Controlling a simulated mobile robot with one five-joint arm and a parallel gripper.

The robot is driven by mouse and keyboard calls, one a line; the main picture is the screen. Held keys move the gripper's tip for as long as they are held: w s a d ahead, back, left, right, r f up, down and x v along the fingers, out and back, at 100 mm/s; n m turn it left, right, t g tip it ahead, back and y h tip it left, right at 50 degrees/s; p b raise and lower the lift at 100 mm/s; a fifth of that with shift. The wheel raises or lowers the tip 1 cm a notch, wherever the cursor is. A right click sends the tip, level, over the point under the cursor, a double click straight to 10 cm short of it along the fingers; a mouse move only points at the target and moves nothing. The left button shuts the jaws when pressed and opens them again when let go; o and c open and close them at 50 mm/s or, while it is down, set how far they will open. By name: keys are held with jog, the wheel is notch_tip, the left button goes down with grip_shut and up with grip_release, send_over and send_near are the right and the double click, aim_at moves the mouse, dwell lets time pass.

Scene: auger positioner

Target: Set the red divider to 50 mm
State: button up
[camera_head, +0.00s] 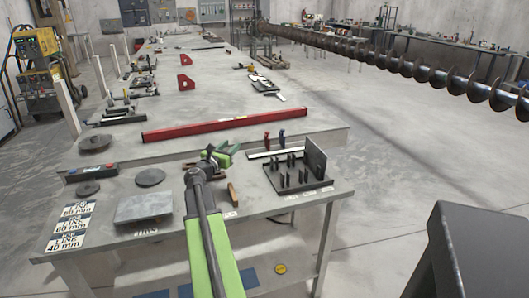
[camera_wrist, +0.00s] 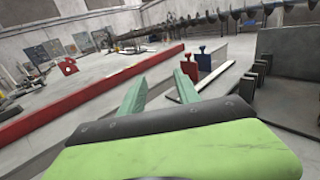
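The red divider (camera_head: 267,141) stands upright on a pale rail (camera_head: 272,153) on the workbench, just left of a similar blue divider (camera_head: 282,137). My gripper (camera_head: 224,155) is left of the rail, above the bench. In the wrist view my gripper (camera_wrist: 162,76) has its two green fingers spread, with nothing between them. The scale marks on the rail are too small to read.
A black rack (camera_head: 299,183) with several upright pegs and a tall plate stands right of my gripper. A long red bar (camera_head: 226,124) lies behind. Printed cards (camera_head: 72,226) with mm figures lie at the bench's left. A grey plate (camera_head: 144,207) and discs (camera_head: 150,177) lie left.

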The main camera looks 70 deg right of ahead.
jog(key=g, duration=0.2)
send_near(266, 133)
jog(key=shift+m, duration=0.5)
jog(key=d, duration=0.3)
jog(key=s+d, duration=0.1)
jog(key=d, duration=0.7)
jog(key=shift+s+r, duration=0.15)
jog(key=shift+a, duration=0.1)
grip_shut()
